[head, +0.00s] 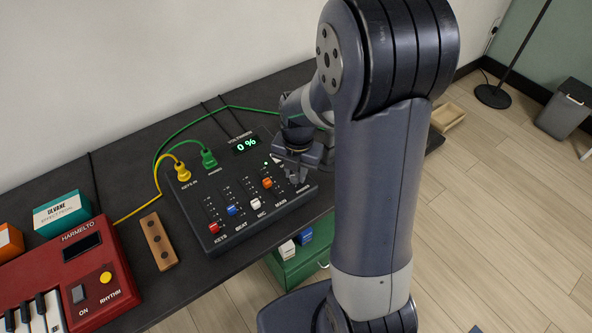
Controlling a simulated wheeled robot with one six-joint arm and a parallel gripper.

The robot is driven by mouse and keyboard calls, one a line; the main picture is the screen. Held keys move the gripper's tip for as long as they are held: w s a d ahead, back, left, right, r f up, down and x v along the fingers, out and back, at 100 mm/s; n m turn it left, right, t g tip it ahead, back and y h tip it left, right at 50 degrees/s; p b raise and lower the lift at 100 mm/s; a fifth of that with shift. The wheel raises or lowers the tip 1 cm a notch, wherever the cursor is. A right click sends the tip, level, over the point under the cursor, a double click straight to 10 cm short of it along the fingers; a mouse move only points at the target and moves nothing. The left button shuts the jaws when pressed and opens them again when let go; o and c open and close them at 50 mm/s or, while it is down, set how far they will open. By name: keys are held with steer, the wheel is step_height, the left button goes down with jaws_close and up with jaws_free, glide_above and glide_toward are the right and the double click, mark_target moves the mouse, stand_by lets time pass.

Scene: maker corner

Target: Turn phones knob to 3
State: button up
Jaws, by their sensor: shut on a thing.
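The dark mixer (222,238) sits on the black bench with its sliders facing up. My gripper (297,179) points down at the mixer's right end, just above the phones label. It is shut on the phones knob, which the fingers hide. The knob's pointer and scale cannot be seen, so its setting cannot be told.
Several slider caps, among them an orange one (267,183), stand left of my gripper. Yellow (180,170) and green (208,158) plugs with cables rise at the back. A red keyboard (70,270) and a wooden block (158,241) lie to the left.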

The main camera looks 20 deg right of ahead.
mark_target(298, 175)
stand_by(0.3)
steer(key=o, duration=1)
steer(key=r, duration=0.5)
steer(key=r+p, duration=0.1)
steer(key=r, duration=0.4)
steer(key=shift+s+d+r, duration=0.15)
steer(key=shift+d+r, duration=0.05)
steer(key=shift+r, duration=0.2)
steer(key=shift+f, duration=0.1)
steer(key=f, duration=0.5)
steer(key=f+b, duration=0.1)
steer(key=f, duration=0.4)
steer(key=shift+a+f, duration=0.2)
steer(key=shift+f, duration=0.15)
steer(key=shift+r, duration=0.15)
